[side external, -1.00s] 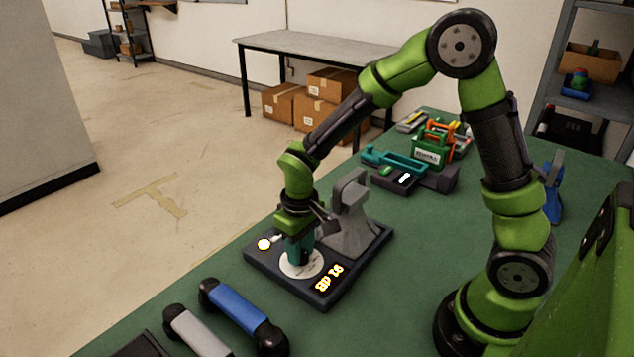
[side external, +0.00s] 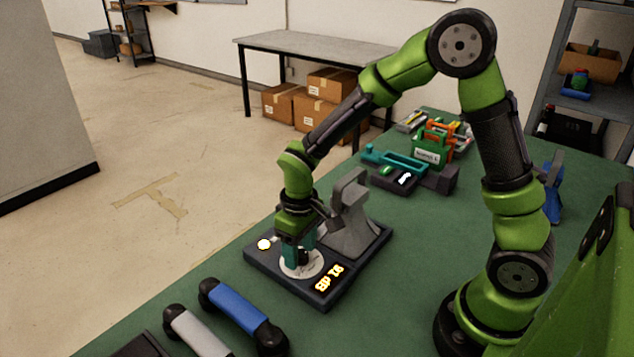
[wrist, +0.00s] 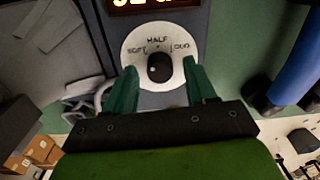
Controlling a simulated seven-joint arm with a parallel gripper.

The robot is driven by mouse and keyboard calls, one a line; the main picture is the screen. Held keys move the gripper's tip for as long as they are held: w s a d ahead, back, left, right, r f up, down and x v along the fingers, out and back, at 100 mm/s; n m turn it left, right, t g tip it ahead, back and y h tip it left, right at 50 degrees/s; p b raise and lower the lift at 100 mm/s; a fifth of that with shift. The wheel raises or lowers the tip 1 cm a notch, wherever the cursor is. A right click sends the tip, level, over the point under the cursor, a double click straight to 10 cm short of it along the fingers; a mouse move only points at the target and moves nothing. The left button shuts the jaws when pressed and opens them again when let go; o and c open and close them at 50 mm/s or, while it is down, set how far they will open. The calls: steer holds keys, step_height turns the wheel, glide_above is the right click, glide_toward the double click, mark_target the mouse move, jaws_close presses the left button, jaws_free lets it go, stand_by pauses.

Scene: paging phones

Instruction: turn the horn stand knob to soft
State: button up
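The horn stand (side external: 357,256) is a dark base with a grey horn (side external: 349,212) on it. In the wrist view its black knob (wrist: 160,68) sits on a round white dial (wrist: 130,42) marked SOFT, HALF and LOUD. A small white mark on the knob is at its left side, on the SOFT side, slightly below the SOFT lettering. My gripper (side external: 301,260) is low over the dial with its teal fingers apart. In the wrist view one finger is on each side of the knob, with a visible gap to both.
The stand has a lit orange display (side external: 329,278) and a lit white round spot (side external: 264,244). Blue (side external: 240,313) and grey (side external: 195,332) handsets lie in front. Teal and green devices (side external: 395,162) stand behind. Green table is clear left of my arm base.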

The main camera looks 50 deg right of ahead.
mark_target(301, 250)
step_height(301, 250, up, 17)
steer(key=shift+d, duration=0.25)
stand_by(0.4)
steer(key=s+d+r+m+t, duration=0.1)
steer(key=s+m+t, duration=0.1)
steer(key=s, duration=0.4)
steer(key=s+d+r+m+t+y, duration=0.1)
steer(key=s+d+r+m+t, duration=0.1)
steer(key=s+t, duration=0.3)
steer(key=shift+s+d+r+m+y, duration=0.15)
steer(key=shift+s+r+m+y, duration=0.15)
steer(key=shift+s+m, duration=0.45)
steer(key=shift+s, duration=0.15)
steer(key=shift+c, duration=0.2)
